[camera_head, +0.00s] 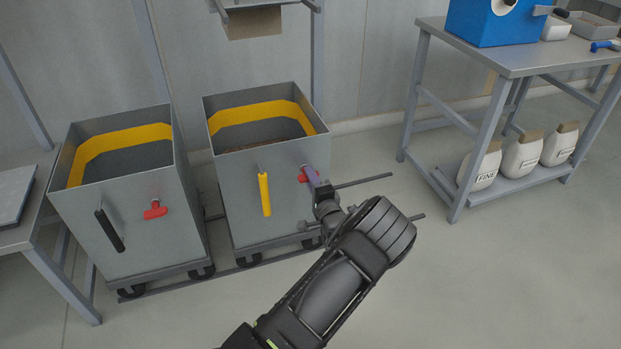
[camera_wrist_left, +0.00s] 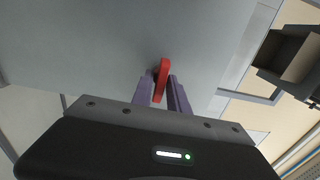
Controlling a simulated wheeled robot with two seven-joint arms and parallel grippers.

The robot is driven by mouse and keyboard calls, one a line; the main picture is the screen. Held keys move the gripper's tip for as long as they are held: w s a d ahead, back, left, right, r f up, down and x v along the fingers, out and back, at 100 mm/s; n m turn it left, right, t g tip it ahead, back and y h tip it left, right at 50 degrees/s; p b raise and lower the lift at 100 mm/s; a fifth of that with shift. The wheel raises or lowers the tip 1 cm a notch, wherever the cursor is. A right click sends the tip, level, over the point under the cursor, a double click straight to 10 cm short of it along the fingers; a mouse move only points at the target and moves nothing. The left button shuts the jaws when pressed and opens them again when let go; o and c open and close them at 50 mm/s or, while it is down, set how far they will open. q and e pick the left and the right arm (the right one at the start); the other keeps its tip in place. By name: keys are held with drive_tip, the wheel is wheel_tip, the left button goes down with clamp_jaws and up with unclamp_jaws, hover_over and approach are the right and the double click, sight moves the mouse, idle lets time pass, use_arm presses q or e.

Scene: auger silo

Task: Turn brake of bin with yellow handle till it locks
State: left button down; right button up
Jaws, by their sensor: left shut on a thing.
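The bin with the yellow handle (camera_head: 238,205) is a grey metal bin on wheels, the right one of two. Its yellow handle (camera_head: 265,194) stands upright on the front face. Its red brake (camera_head: 303,178) is to the right of the handle, partly hidden by my gripper. My left gripper (camera_head: 310,175) is shut on the red brake. In the left wrist view, the red brake (camera_wrist_left: 161,80) sits between the two purple-grey fingers (camera_wrist_left: 163,92), close to the bin's face. My right gripper is not in view.
A second grey bin (camera_head: 150,245) with a black handle (camera_head: 109,231) and its own red brake (camera_head: 155,210) stands to the left. A metal table (camera_head: 510,62) with a blue machine (camera_head: 490,22) is at right, with several jars on its lower shelf. Floor at lower right is clear.

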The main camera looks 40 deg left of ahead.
use_arm(q)
drive_tip(key=c, duration=1.5)
unclamp_jaws()
drive_tip(key=shift+d, duration=0.15)
drive_tip(key=p+v, duration=0.2)
drive_tip(key=v, duration=0.5)
drive_tip(key=shift+s+d, duration=0.2)
drive_tip(key=shift+d, duration=0.05)
